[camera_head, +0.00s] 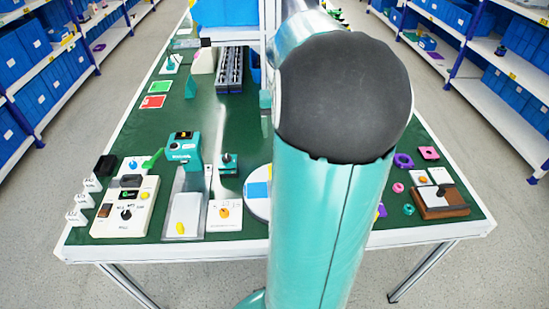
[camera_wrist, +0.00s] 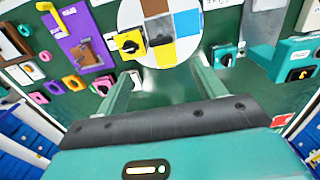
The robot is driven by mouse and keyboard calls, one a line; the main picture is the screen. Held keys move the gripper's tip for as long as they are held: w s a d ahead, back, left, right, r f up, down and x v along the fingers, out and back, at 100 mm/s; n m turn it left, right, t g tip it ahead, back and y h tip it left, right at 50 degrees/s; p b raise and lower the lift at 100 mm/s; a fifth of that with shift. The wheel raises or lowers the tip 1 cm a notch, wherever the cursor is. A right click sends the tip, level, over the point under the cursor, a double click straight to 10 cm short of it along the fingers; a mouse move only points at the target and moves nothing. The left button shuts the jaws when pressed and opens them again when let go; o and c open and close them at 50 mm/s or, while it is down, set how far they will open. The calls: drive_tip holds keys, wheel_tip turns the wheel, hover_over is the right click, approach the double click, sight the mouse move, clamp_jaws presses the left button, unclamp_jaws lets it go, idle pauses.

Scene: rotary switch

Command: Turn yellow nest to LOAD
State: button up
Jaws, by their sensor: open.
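A round turntable (camera_wrist: 140,12) lies on the green bench, at the top of the wrist view. It has white, brown, blue (camera_wrist: 187,22) and yellow (camera_wrist: 162,54) sectors. The yellow sector faces my gripper, and a dark piece sits near the disc's middle. In the head view only the disc's left part (camera_head: 257,207) shows, as my arm hides the rest. My gripper (camera_wrist: 165,68) is open and empty, its two fingers apart below the disc's yellow side. I cannot tell whether they touch anything. No LOAD marking is readable.
A purple panel (camera_wrist: 75,42) and small rings lie further left. A teal device (camera_wrist: 300,60) is at right. The head view shows a white control box (camera_head: 124,213) at the bench's left.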

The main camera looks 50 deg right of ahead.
wheel_tip(320, 180, down, 13)
drive_tip(key=shift+a+r, duration=0.1)
idle(0.3)
drive_tip(key=shift+c, duration=0.2)
drive_tip(key=c, duration=1.3)
drive_tip(key=shift+c, duration=0.2)
